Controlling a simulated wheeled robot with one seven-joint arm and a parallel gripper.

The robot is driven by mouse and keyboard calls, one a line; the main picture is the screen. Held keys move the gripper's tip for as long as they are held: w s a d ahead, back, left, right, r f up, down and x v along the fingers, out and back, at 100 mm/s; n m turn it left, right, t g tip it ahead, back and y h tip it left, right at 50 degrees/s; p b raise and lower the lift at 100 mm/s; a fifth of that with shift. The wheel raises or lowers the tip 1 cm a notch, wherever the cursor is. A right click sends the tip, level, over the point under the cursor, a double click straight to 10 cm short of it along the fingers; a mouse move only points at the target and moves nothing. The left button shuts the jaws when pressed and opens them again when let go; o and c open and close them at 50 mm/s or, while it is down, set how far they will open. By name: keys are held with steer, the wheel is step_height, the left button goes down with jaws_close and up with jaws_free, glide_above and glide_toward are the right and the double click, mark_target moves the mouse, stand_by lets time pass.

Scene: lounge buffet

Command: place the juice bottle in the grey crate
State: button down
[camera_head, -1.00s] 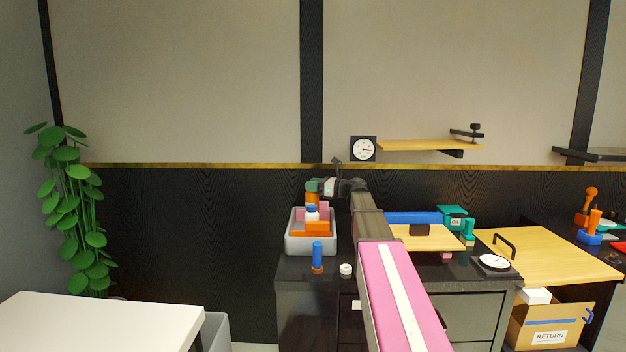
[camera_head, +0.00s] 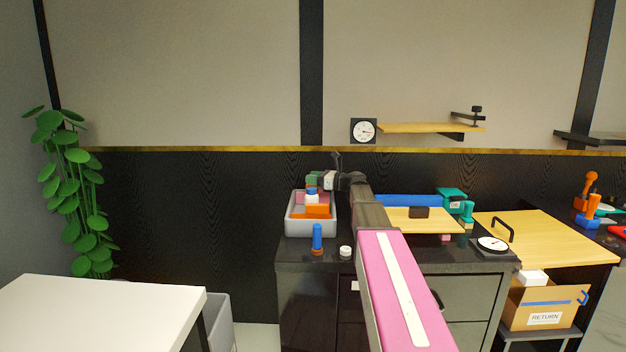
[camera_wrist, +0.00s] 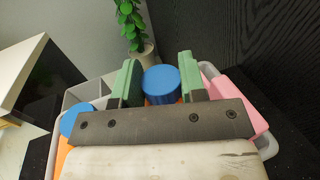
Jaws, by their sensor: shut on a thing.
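The juice bottle, with a round blue cap (camera_wrist: 161,80) and some orange showing beneath it, is between the green fingers of my gripper (camera_wrist: 160,82) in the wrist view. My gripper (camera_head: 313,181) is shut on it, over the grey crate (camera_head: 291,228) at the left end of the dark counter. In the head view the held bottle is mostly hidden by the fingers and the crate's contents. Whether it touches the crate floor cannot be told. The crate's rim (camera_wrist: 262,142) also shows in the wrist view.
A wooden board (camera_head: 425,224) lies to the right.

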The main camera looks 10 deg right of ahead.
steer(key=shift+f, duration=0.6)
steer(key=shift+c, duration=0.2)
jaws_free()
stand_by(0.5)
steer(key=r+v, duration=0.2)
steer(key=v, duration=1.2)
stand_by(0.6)
stand_by(0.4)
